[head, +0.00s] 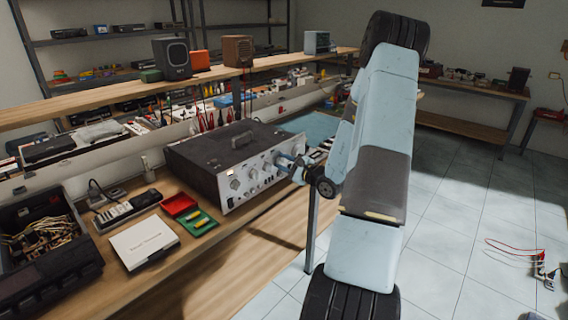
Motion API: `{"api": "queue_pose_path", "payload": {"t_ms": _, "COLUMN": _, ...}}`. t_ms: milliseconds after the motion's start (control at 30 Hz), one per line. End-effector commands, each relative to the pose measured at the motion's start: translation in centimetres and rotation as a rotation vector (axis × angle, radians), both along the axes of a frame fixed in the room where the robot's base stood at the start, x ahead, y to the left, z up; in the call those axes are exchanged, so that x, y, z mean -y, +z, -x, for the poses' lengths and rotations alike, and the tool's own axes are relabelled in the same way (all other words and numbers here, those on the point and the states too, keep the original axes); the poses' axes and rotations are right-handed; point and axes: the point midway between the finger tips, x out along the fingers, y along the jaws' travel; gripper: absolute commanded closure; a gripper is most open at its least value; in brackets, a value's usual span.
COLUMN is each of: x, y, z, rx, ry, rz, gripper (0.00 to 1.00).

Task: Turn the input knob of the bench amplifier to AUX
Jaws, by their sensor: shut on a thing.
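The bench amplifier (219,157) stands on the wooden bench, a dark box with a silver front panel facing right. Several knobs (235,184) show on the left part of its panel. My gripper (284,161) is at the right part of the panel, reached in from the right by my arm. It is shut on a knob there. The fingertips and my arm hide most of that knob, its pointer and any AUX marking. The panel lettering is too small to read.
An opened dark device with wires (45,240) sits at far left. A shelf (120,98) runs behind. Tiled floor (450,230) is open at right, with loose cables (515,248).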

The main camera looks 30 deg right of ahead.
Motion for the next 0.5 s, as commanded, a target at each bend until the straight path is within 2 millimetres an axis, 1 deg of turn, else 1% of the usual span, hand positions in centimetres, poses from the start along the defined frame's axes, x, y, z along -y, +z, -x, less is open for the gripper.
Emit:
{"api": "queue_pose_path", "payload": {"t_ms": 267, "x": -0.06, "y": 0.0, "z": 0.01, "rx": -0.02, "ry": -0.002, "rz": -0.05, "gripper": 0.97}}
{"api": "queue_pose_path", "payload": {"t_ms": 500, "x": -0.01, "y": 0.11, "z": -0.04, "rx": -0.072, "ry": -0.001, "rz": -0.195, "gripper": 0.97}}
